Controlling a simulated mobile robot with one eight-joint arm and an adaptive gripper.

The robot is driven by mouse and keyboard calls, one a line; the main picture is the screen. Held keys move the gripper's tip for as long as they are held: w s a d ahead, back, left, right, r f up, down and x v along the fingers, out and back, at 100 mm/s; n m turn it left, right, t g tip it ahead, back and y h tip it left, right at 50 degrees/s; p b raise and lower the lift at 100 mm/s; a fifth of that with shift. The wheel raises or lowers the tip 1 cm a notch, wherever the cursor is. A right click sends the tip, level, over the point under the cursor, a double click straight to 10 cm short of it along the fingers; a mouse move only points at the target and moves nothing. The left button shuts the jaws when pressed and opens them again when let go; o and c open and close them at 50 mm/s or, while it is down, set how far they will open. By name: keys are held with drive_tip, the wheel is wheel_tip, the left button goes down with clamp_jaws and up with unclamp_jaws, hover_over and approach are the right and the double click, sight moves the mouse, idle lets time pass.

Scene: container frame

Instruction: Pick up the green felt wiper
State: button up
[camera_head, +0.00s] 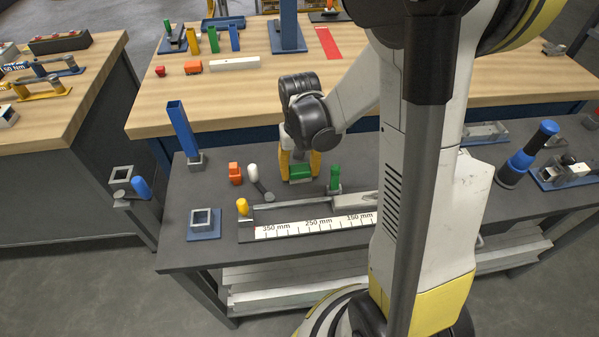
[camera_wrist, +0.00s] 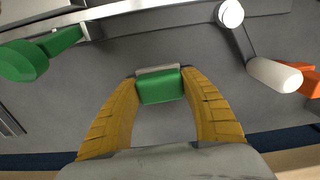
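The green felt wiper (camera_head: 300,171) is a small green block with a grey strip along one edge. In the wrist view the wiper (camera_wrist: 161,88) sits between the tips of my two yellow fingers. My gripper (camera_head: 300,163) points down over the dark bench, with one finger at each end of the wiper. In the wrist view the gripper (camera_wrist: 160,78) has its fingertips right beside the wiper's ends. I cannot tell whether they press on it. The wiper is at or very near the bench top; its contact with the bench is hidden.
A measuring rail (camera_head: 313,226) with a green-handled clamp (camera_head: 335,178) lies in front. A white-handled lever (camera_head: 254,174) and an orange block (camera_head: 235,173) stand to the left. The wooden table (camera_head: 250,90) rises behind. Dark bench around the wiper is bare.

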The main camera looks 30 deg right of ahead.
sight(299, 168)
drive_tip(key=shift+c, duration=0.9)
drive_tip(key=shift+r, duration=0.1)
wheel_tip(299, 168, up, 10)
drive_tip(key=p, duration=0.4)
drive_tip(key=shift+p, duration=0.3)
drive_tip(key=o, duration=0.4)
drive_tip(key=c, duration=0.4)
